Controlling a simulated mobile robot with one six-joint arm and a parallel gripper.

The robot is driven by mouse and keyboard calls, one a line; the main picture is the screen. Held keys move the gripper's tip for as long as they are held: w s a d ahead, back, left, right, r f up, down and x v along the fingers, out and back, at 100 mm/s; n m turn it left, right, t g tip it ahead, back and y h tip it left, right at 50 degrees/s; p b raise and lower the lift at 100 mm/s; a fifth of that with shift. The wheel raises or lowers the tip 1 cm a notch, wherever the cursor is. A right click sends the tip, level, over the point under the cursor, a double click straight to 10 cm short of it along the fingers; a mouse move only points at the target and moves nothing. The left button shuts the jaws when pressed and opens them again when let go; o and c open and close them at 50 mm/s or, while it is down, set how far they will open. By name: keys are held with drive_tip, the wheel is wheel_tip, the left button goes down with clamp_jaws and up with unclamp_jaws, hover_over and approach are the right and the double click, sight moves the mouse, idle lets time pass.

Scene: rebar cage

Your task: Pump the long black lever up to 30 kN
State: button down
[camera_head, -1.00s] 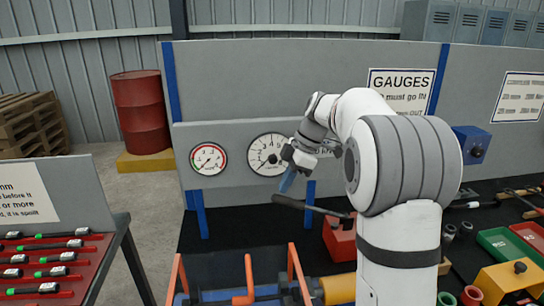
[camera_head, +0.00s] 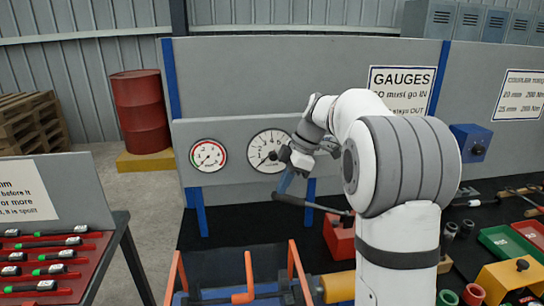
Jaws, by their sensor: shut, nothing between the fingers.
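The long black lever (camera_head: 318,206) slants above the red pump body (camera_head: 340,238), with its free end up and to the left. My gripper (camera_head: 284,186) is shut and empty, its fingertips at or just above the lever's free end. I cannot tell whether they touch it. A small red-rimmed gauge (camera_head: 208,155) is mounted on the grey panel. A larger white gauge (camera_head: 266,150) is to its right, partly hidden by my wrist. The needle readings are too small to tell exactly.
A blue frame with orange posts (camera_head: 292,265) and a yellow cylinder (camera_head: 338,287) stand in front. A red tray of tools (camera_head: 90,262) is at left. A blue box (camera_head: 470,143), green tray (camera_head: 503,243) and yellow box (camera_head: 512,275) are at right.

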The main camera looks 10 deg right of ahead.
sight(278, 197)
drive_tip(key=shift+a+f+b, duration=0.3)
drive_tip(key=shift+f+b, duration=0.25)
drive_tip(key=shift+f, duration=0.1)
drive_tip(key=shift+a+f+b, duration=0.25)
drive_tip(key=shift+f+b, duration=0.3)
drive_tip(key=shift+f, duration=0.1)
drive_tip(key=shift+a+f+b, duration=0.2)
drive_tip(key=shift+f+b, duration=0.35)
drive_tip(key=shift+f, duration=0.25)
drive_tip(key=shift+a+f+b, duration=0.15)
drive_tip(key=shift+f+b, duration=0.4)
drive_tip(key=shift+f, duration=0.05)
